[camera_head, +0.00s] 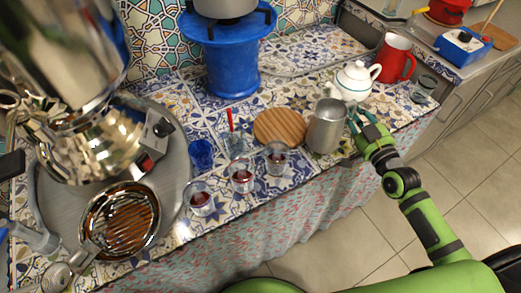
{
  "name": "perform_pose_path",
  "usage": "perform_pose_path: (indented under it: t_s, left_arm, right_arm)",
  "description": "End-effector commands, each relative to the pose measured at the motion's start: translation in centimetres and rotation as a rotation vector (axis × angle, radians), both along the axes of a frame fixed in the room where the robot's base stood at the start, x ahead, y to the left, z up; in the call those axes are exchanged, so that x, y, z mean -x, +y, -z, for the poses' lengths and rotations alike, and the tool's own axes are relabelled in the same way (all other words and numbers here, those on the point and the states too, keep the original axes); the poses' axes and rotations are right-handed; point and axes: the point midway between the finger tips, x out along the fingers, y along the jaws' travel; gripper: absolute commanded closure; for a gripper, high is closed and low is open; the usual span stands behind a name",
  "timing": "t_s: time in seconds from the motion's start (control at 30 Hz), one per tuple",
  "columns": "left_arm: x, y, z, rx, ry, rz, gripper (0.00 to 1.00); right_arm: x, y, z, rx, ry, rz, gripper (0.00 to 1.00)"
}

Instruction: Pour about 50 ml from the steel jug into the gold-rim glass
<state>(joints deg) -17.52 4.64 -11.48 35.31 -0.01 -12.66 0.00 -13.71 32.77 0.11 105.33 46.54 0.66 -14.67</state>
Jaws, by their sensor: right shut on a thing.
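The steel jug (325,128) is a plain grey cylinder near the counter's front edge, upright or nearly so. I cannot tell whether its base touches the counter. My right gripper (355,117) reaches in from the right and is shut on the jug at its right side; the fingers partly hide the grasp. Three small clear glasses with dark red liquid stand left of the jug: a near-left one (200,199), a middle one (242,176) and one closest to the jug (277,158). Which has the gold rim is too small to tell. My left gripper is not in view.
A white teapot (356,80), red pitcher (396,58) and grey glass (424,88) stand to the right. A blue glass (201,154) and large shiny samovar (85,145) are left. Tiled counter shows between the glasses.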

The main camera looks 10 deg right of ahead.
Motion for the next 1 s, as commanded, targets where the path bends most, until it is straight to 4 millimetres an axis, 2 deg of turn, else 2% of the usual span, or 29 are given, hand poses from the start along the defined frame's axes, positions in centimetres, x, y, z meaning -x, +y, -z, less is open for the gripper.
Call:
perform_pose_path:
  t_s: [0.53,1.0]
  left_arm:
    - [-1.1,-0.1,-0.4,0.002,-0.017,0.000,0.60]
    - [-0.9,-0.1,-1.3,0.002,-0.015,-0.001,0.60]
  right_arm:
    - [0.1,0.2,-0.7,0.035,-0.019,0.000,1.00]
    - [0.8,1.9,-3.6,0.280,-0.105,0.002,1.00]
